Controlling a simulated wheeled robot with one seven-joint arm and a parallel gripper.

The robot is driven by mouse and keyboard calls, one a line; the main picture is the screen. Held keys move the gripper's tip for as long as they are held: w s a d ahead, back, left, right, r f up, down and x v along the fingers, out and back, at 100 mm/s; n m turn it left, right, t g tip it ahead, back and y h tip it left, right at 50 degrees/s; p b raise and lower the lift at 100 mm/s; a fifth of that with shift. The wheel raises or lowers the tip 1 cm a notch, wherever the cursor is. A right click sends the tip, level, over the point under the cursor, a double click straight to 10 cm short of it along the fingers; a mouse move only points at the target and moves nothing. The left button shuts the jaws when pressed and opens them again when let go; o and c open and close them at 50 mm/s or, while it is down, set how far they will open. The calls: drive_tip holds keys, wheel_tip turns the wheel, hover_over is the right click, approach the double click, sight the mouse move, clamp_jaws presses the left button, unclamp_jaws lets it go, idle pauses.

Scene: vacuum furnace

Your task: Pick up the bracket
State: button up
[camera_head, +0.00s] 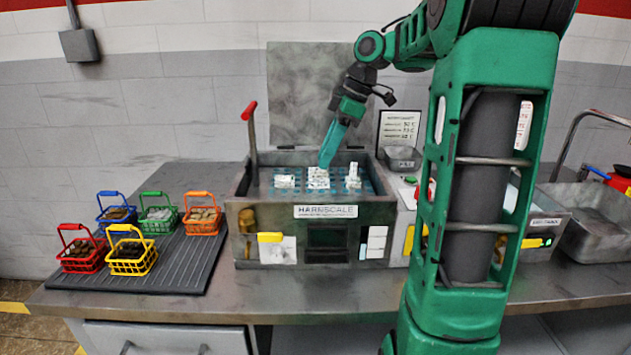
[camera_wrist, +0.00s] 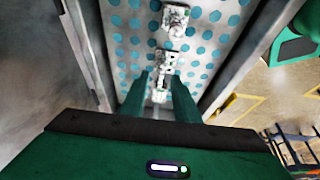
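Several small white metal-like parts stand on the blue-dotted floor of the open furnace box (camera_head: 250,212). In the head view they form a left part (camera_head: 285,181), a middle part (camera_head: 318,177) and a right part (camera_head: 353,177). I cannot tell for certain which is the bracket. My gripper (camera_head: 324,163) points down into the box, its teal fingertips close to the middle part. In the wrist view my gripper (camera_wrist: 164,76) has its two fingers apart, with a white part (camera_wrist: 158,94) showing between them. Contact with it is not clear. More parts (camera_wrist: 176,20) lie beyond.
The furnace's raised lid (camera_head: 310,85) stands behind, and a red-handled lever (camera_head: 250,125) rises at its left. Red, yellow, blue, green and orange baskets stand on a dark ribbed mat (camera_head: 185,268). A metal sink (camera_head: 590,225) is at right.

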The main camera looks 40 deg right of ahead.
sight(319, 177)
drive_tip(key=shift+x, duration=2.25)
drive_tip(key=shift+a, duration=0.1)
clamp_jaws()
drive_tip(key=shift+r, duration=0.15)
